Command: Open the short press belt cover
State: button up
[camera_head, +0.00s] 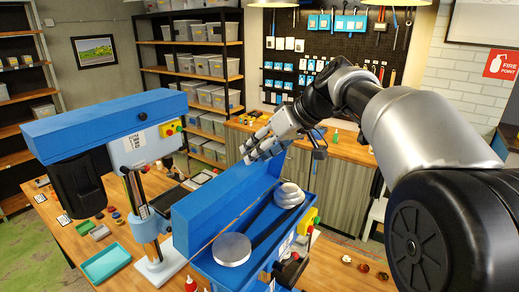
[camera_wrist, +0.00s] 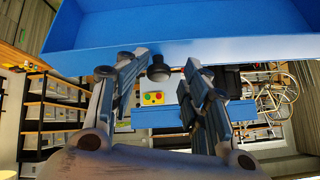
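The short press belt cover (camera_head: 222,205) is blue and stands swung up on its edge. The short press below is open, showing a silver pulley (camera_head: 232,249), a stepped pulley (camera_head: 289,195) and a dark belt. In the wrist view the blue cover (camera_wrist: 180,35) fills the top, its hollow side partly visible. A black round knob (camera_wrist: 158,68) shows just below its edge, between my fingers. My gripper (camera_head: 250,152) is at the cover's upper far end. In the wrist view my gripper (camera_wrist: 158,82) is open, with gaps on both sides of the knob. Fingertip contact with the cover is unclear.
A taller press (camera_head: 105,125) with its blue cover closed stands at the left. The wooden table (camera_head: 165,277) holds a teal tray (camera_head: 106,262) and small parts. A cabinet (camera_head: 330,180) and shelves with grey bins (camera_head: 215,95) stand behind.

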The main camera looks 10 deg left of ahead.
jog(key=v, duration=1.1)
jog(key=shift+d+r, duration=0.25)
jog(key=shift+r, duration=0.05)
jog(key=shift+c, duration=0.2)
jog(key=shift+a, duration=0.15)
jog(key=c, duration=0.4)
jog(key=shift+n+g+h, duration=0.4)
jog(key=shift+n+h, duration=0.2)
jog(key=shift+n, duration=0.3)
jog(key=s+a, duration=0.2)
jog(key=a, duration=0.2)
jog(key=s+a+f, duration=0.1)
jog(key=s+a, duration=0.1)
jog(key=a, duration=0.2)
jog(key=s+a, duration=0.2)
jog(key=a, duration=0.3)
jog(key=shift+s+f+p, duration=0.3)
jog(key=shift+s+p, duration=0.05)
grip_shut()
jog(key=s+a+n, duration=0.2)
jog(key=s+a, duration=0.7)
jog(key=a, duration=0.1)
notch_tip(320, 180, down, 9)
jog(key=a+p, duration=0.1)
jog(key=a, duration=0.1)
jog(key=shift+w+h, duration=0.4)
jog(key=shift+w, duration=0.1)
